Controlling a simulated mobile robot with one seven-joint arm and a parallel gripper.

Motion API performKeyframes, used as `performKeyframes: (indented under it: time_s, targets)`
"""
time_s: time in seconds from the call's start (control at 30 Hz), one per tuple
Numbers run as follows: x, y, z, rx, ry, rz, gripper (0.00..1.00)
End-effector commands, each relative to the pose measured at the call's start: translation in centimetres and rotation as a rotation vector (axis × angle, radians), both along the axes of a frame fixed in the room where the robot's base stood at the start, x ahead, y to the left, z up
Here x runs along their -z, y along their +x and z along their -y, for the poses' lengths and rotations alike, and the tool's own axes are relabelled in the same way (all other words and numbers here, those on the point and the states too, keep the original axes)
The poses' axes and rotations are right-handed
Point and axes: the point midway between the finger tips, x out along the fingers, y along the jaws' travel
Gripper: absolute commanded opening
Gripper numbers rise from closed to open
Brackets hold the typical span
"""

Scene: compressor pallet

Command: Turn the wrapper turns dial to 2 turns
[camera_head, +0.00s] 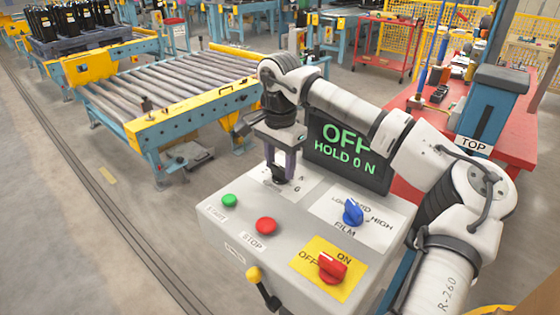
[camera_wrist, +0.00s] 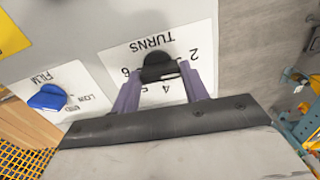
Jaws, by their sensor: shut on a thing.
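The turns dial (camera_wrist: 160,68) is a black knob on a white plate marked TURNS, which appears upside down in the wrist view. Numbers 2, 4, 5 and 6 show around it, some partly covered. I cannot tell which number the dial points at. My gripper (camera_wrist: 160,74) has a purple finger on each side of the knob and is shut on it. In the head view my gripper (camera_head: 281,165) reaches down to the back left of the grey control panel (camera_head: 235,242) and hides the dial. The display (camera_head: 347,150) reads OFF and HOLD 0 N.
The panel also holds a blue film knob (camera_head: 353,212), a red off/on knob (camera_head: 332,266), a green start button (camera_head: 229,200), a red stop button (camera_head: 265,226) and a yellow-tipped lever (camera_head: 260,288). A roller conveyor (camera_head: 175,78) stands behind at left.

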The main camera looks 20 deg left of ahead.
Motion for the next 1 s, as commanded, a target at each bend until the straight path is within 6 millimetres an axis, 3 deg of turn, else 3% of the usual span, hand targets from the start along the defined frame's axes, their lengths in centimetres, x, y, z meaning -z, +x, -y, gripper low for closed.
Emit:
performKeyframes:
  time_s: [0.67,0.7,0.87,1.0]
  targets:
    - [-0.06,-0.01,-0.04,-0.067,0.002,0.001,0.22]
    - [-0.06,-0.01,-0.04,-0.067,0.002,0.001,0.46]
    - [-0.05,-0.01,-0.03,-0.066,0.001,0.0,0.66]
    - [-0.03,-0.01,-0.02,-0.065,0.001,0.0,0.66]
